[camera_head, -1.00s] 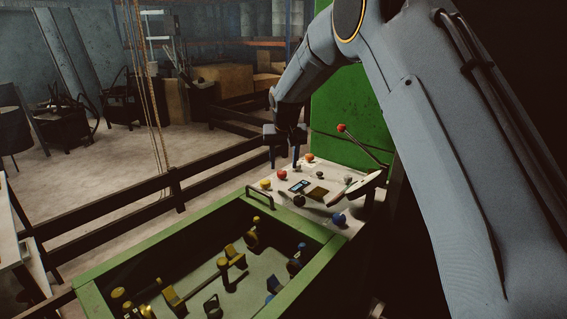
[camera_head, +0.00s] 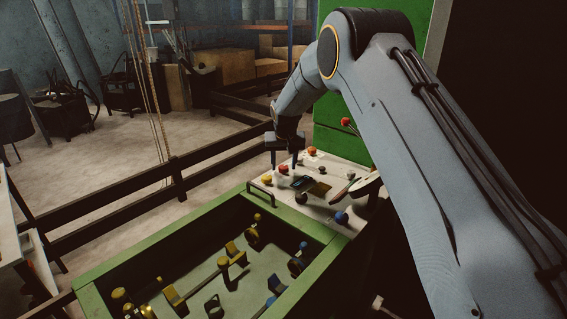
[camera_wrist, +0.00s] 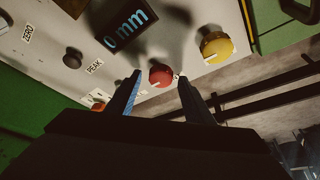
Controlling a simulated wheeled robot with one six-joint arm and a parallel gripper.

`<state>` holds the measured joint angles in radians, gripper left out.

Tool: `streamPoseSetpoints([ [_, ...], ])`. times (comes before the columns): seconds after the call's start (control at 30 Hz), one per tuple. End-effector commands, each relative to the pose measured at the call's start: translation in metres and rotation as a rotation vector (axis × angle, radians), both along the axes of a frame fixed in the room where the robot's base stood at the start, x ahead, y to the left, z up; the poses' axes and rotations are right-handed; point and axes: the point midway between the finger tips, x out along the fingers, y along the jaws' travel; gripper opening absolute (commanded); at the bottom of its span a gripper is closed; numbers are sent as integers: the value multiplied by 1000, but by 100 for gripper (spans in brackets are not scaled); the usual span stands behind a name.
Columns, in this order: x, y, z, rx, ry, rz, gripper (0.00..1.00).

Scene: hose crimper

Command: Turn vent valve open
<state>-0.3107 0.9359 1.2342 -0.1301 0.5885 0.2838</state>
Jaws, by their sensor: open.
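The white control panel (camera_head: 330,170) carries several round knobs. A red knob (camera_wrist: 161,76) sits between my gripper's (camera_wrist: 160,80) two fingertips in the wrist view; it also shows in the head view (camera_head: 283,169). My gripper (camera_head: 283,166) is open, its fingers pointing down at the panel, with a gap on each side of the knob. Contact cannot be told. A yellow knob (camera_wrist: 216,47) lies to the right of the right finger. I cannot read a vent label, so I cannot tell which knob is the vent valve.
A display (camera_wrist: 130,24) reads 0 mm. A dark knob (camera_wrist: 72,57) sits near the PEAK label, and an orange knob (camera_wrist: 99,106) is left of the fingers. A red-tipped lever (camera_head: 346,122) stands behind the panel. A green-rimmed bin (camera_head: 130,264) with several fittings is in front.

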Motion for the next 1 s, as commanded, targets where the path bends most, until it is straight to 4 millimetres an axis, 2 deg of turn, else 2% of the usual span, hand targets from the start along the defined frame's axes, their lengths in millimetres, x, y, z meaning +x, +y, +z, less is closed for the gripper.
streamPoseSetpoints([
  [0.33, 0, 1, -3, 0, 0, 2, 46],
  [0.57, 0, 1, -3, -1, 0, 2, 7],
  [1.0, 1, 3, -4, 0, -1, -90, 7],
])
